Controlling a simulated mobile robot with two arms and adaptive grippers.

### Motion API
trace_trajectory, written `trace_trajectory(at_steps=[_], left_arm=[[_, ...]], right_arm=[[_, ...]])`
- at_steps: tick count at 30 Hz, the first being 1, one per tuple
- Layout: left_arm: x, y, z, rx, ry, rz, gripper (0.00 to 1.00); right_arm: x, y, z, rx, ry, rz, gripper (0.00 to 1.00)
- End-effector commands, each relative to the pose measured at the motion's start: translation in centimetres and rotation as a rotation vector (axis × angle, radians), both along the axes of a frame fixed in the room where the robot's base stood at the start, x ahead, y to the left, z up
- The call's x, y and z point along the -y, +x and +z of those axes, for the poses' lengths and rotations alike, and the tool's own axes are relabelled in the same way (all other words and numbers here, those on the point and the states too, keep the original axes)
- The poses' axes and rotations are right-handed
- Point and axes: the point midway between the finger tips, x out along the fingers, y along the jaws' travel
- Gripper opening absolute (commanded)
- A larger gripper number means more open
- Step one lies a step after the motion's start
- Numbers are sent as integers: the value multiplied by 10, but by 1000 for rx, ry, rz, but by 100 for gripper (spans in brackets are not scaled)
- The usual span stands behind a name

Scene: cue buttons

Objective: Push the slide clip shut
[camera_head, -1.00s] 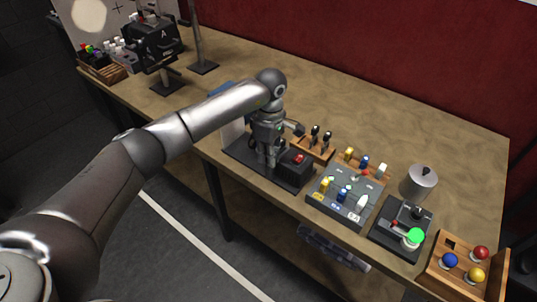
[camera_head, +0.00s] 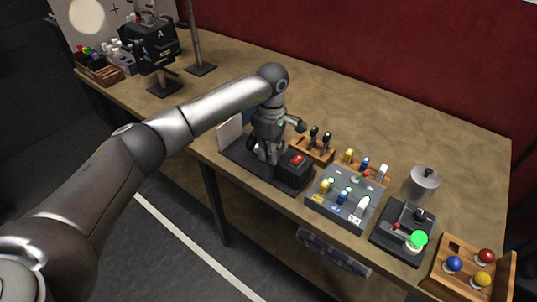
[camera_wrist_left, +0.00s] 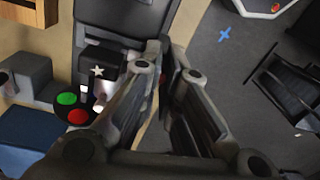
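My left gripper (camera_head: 268,155) is low over the dark base plate (camera_head: 238,154) near the bench's front edge, left of a black box with a red button (camera_head: 295,168). In the left wrist view its fingers (camera_wrist_left: 162,50) converge and look shut, with nothing clearly held between them. Close by the fingers is a black block with a white star (camera_wrist_left: 98,70), beside a green button (camera_wrist_left: 67,99) and a red button (camera_wrist_left: 78,117). I cannot pick out the slide clip for certain; the gripper hides part of the fixture. My right gripper is not in view.
Right of the gripper stand a rack with black-handled tools (camera_head: 312,150), a grey switch panel (camera_head: 335,207), a joystick box (camera_head: 390,240), a metal canister (camera_head: 423,184) and a wooden tray with coloured knobs (camera_head: 440,286). The back of the bench (camera_head: 370,110) is clear.

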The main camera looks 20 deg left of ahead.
Motion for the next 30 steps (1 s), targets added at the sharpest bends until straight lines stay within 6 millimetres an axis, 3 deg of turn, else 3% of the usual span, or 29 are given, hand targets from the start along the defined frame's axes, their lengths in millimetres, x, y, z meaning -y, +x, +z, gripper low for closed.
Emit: trace_trajectory(at_steps=[1, 3, 8, 30], left_arm=[[2, 3, 3, 11, -7, -2, 0], [2, 3, 3, 11, -7, -2, 14], [2, 2, 2, 8, -6, -2, 33], [0, 0, 3, 5, -2, 1, 33]], right_arm=[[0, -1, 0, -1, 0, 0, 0], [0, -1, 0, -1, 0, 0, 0], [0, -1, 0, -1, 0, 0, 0], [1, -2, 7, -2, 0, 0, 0]])
